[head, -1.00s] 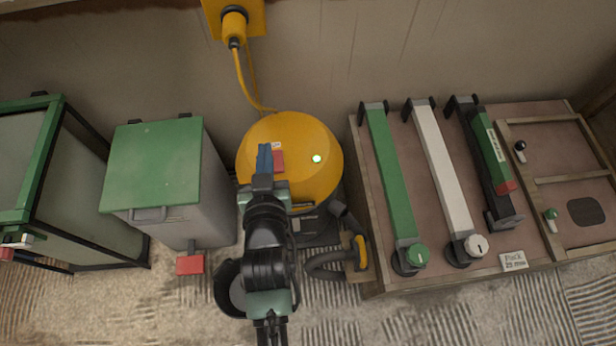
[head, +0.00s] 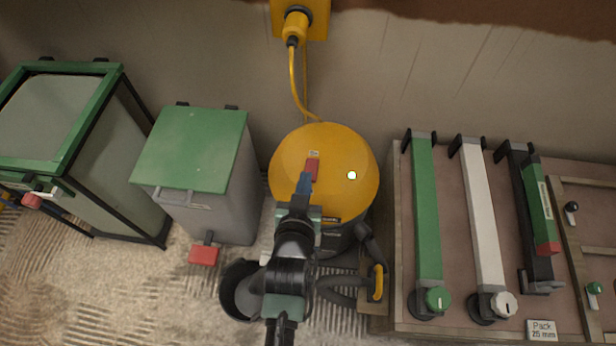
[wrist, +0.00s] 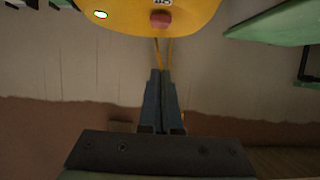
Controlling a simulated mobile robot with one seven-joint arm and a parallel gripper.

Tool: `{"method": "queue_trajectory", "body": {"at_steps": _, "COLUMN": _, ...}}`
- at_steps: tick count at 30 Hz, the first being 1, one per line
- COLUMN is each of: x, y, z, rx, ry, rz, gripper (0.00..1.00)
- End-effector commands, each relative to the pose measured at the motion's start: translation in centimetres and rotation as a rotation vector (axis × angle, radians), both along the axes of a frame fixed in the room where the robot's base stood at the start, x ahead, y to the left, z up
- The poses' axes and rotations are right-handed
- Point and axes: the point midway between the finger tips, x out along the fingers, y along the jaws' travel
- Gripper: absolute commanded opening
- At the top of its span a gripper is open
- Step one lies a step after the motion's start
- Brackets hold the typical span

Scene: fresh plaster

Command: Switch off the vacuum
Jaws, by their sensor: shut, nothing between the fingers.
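The yellow vacuum (head: 345,205) stands against the wall, with a red rocker switch (head: 312,170) and a small lit indicator (head: 351,175) on its domed top. The indicator looks whitish in the head view and has a green rim in the wrist view (wrist: 100,14). My gripper (head: 305,182) is shut and empty, its blue fingertips just at the near side of the switch in the head view. In the wrist view the fingertips (wrist: 160,72) appear apart from the red switch (wrist: 160,19). Whether they touch it is hard to tell from above.
A yellow plug (head: 296,25) with a cord sits in the wall socket. A grey bin with a green lid (head: 190,150) and red pedal stands left. A hose with a yellow-marked handle (head: 378,283) lies right, beside a bench (head: 400,240) with green and white bars.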

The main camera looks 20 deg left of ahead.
Motion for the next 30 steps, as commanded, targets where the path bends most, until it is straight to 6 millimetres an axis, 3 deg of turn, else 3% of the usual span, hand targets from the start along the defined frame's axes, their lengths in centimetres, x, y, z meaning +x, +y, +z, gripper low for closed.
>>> {"method": "queue_trajectory", "body": {"at_steps": 9, "x": 5.4, "y": 1.5, "z": -2.4, "rx": -0.001, "ry": -0.002, "rz": -0.001, "gripper": 0.0}}
{"method": "queue_trajectory", "body": {"at_steps": 12, "x": 4.7, "y": 1.3, "z": -4.5, "rx": -0.002, "ry": 0.003, "rz": -0.001, "gripper": 0.0}}
{"method": "queue_trajectory", "body": {"at_steps": 16, "x": 4.6, "y": 1.3, "z": -5.6, "rx": 0.0, "ry": 0.0, "rz": -0.001, "gripper": 0.0}}
{"method": "queue_trajectory", "body": {"at_steps": 30, "x": 4.4, "y": 1.2, "z": -6.1, "rx": 0.0, "ry": 0.0, "rz": -0.001, "gripper": 0.0}}
